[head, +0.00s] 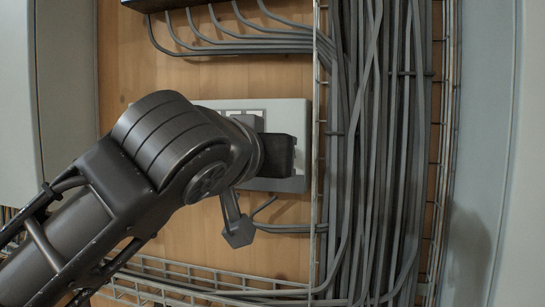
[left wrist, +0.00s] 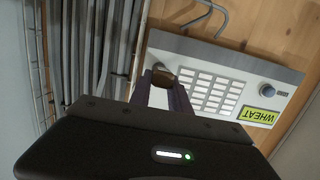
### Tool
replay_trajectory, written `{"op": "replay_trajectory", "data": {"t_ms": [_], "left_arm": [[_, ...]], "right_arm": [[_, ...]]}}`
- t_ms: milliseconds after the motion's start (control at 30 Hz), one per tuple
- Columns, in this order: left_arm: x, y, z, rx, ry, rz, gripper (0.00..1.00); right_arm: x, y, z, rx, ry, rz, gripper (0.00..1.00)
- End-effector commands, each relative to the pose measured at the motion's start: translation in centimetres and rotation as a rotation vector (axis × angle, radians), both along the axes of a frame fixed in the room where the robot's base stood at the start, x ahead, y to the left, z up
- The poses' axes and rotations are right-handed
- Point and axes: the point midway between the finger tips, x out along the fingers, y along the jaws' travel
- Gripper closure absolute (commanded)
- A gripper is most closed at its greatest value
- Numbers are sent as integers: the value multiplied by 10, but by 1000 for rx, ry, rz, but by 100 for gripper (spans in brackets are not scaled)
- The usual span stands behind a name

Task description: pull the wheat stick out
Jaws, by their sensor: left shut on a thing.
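A grey control panel (head: 291,116) is mounted on the wooden wall and also shows in the left wrist view (left wrist: 240,68). It has a yellow label reading WHEAT (left wrist: 258,116), a grid of white keys (left wrist: 213,91) and a round grey knob (left wrist: 265,88). A short stick with a brownish end (left wrist: 161,74), which I take to be the wheat stick, is at the panel's side away from the label. My left gripper (left wrist: 164,86) is shut on it. In the head view my arm hides the fingers and the stick. How far the stick stands out cannot be told. My right gripper is not in view.
A thick bundle of grey cables (head: 372,150) runs vertically just right of the panel, over a wire tray (head: 441,150). More cables (head: 245,45) curve above the panel. A wire tray (head: 190,276) crosses below. Grey cabinets stand at both sides.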

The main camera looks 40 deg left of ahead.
Motion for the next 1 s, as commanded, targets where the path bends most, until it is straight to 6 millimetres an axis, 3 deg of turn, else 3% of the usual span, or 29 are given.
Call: {"op": "replay_trajectory", "data": {"t_ms": [600, 1000], "left_arm": [[-37, -13, -3, 0, -2, 0, 100], [-40, -14, -3, 0, -1, -1, 100]], "right_arm": [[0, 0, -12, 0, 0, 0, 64], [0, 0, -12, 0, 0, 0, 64]]}}
